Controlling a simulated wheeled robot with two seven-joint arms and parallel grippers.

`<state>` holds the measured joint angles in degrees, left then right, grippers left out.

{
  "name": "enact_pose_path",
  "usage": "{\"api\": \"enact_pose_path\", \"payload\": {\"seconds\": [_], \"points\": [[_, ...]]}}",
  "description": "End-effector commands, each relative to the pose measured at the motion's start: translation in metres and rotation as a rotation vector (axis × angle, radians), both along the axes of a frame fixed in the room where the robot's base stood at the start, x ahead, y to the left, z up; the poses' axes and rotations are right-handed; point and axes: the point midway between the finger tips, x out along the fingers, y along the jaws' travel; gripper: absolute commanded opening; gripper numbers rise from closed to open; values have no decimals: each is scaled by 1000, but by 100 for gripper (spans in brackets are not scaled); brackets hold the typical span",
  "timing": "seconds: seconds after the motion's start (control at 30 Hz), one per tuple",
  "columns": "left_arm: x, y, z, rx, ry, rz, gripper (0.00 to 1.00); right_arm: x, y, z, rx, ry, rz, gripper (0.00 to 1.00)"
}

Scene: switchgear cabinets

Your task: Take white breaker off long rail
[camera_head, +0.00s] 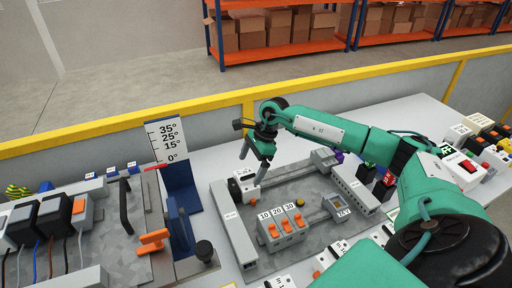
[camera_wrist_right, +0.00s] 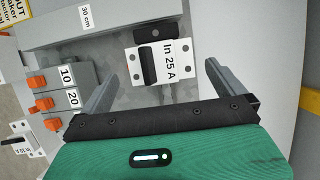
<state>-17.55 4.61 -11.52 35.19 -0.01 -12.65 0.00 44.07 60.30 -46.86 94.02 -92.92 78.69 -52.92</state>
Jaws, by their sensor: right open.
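The white breaker (camera_head: 242,188) sits at the left end of the long rail (camera_head: 290,172) on the grey panel. In the right wrist view the white breaker (camera_wrist_right: 172,64) is labelled "In 25 A" and has a dark lever. My right gripper (camera_head: 253,164) reaches down over it from above, open and empty. In the wrist view the two fingers of my right gripper (camera_wrist_right: 161,70) stand on either side of the breaker, with gaps visible on both sides. My left gripper is not in view.
A grey duct (camera_head: 232,222) runs left of the breaker. A block of orange-levered switches (camera_head: 283,232) labelled 10, 20, 30 stands in front. A blue stand with an angle scale (camera_head: 167,140) rises at the left. Another duct (camera_head: 354,188) lies to the right.

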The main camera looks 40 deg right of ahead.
Motion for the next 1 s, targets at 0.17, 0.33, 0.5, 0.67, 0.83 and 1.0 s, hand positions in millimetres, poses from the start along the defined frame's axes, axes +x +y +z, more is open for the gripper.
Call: {"api": "enact_pose_path", "payload": {"seconds": [0.17, 0.33, 0.5, 0.67, 0.83, 1.0], "points": [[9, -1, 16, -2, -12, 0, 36, 3, 13, -29, 1, 3, -1, 100], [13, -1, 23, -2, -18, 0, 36, 5, 21, -50, 1, 2, 0, 100], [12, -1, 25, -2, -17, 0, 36, 6, 25, -61, 1, 0, 0, 100], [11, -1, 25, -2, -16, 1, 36, 6, 25, -63, 0, -1, 0, 100], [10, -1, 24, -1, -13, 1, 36, 6, 25, -63, 0, 0, 0, 92], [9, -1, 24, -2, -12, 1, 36, 6, 25, -62, 0, 0, 0, 59]]}}
